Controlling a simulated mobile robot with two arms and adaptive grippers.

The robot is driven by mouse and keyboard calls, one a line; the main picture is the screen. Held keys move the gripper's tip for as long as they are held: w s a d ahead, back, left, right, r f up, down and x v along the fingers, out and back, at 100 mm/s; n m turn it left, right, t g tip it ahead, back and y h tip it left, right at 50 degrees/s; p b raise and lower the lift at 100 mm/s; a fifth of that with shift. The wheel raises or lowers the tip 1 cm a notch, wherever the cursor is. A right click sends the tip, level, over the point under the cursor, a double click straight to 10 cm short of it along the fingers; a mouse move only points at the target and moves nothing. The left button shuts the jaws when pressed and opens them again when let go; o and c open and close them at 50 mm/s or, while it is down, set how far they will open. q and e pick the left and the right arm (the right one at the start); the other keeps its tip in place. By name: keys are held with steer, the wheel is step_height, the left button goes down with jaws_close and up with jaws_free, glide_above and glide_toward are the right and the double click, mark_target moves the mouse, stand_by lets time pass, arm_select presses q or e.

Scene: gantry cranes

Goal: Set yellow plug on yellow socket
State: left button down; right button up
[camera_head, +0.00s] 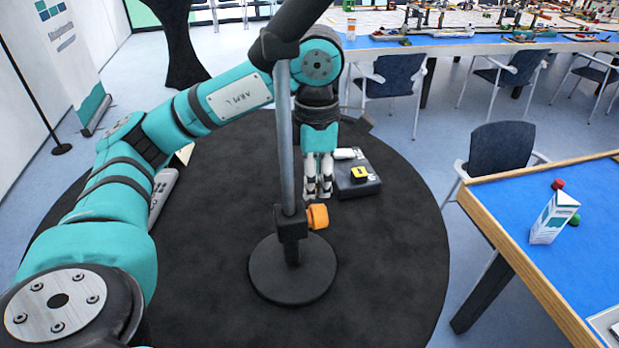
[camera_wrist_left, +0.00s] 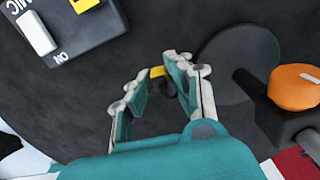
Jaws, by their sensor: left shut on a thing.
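My left gripper (camera_head: 319,192) hangs down over the black round mat, just left of the dark box in the head view. In the left wrist view its fingers (camera_wrist_left: 160,84) are shut on the yellow plug (camera_wrist_left: 157,72), a small piece with a dark part beside it. The fingers hide the plug in the head view. The yellow socket (camera_head: 360,174) is on top of the dark box (camera_head: 345,188), to the right of my gripper. It also shows at the top left of the left wrist view (camera_wrist_left: 84,4). Plug and socket are apart.
A white piece (camera_head: 345,153) sits on the dark box beside the socket. A grey pole on a round black base (camera_head: 292,285) with an orange knob (camera_head: 317,216) stands close to my gripper. A blue-topped table (camera_head: 565,260) is at right.

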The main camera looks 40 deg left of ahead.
mark_target(360, 171)
arm_select(q)
steer(key=shift+w+d+r+p, duration=0.25)
steer(key=shift+w, duration=0.3)
steer(key=shift+w+d+r+p, duration=0.2)
steer(key=shift+w+p, duration=0.1)
steer(key=shift+w, duration=0.25)
steer(key=shift+w+d+r+p, duration=0.25)
steer(key=shift+w, duration=0.3)
steer(key=shift+w+d+r+p, duration=0.4)
steer(key=shift+w+d+p, duration=0.05)
steer(key=shift+w, duration=0.6)
steer(key=shift+w+d+r+p, duration=0.4)
steer(key=shift+w+p, duration=0.05)
steer(key=shift+w, duration=0.6)
steer(key=shift+w+d+r+p, duration=0.4)
steer(key=shift+w+d+p, duration=0.05)
steer(key=shift+w, duration=0.6)
steer(key=shift+w+a, duration=0.1)
steer(key=shift+w+a+f, duration=0.1)
steer(key=shift+w+a, duration=0.1)
steer(key=shift+a, duration=0.15)
steer(key=shift+f+b, duration=1.65)
steer(key=shift+f, duration=0.1)
stand_by(1.0)
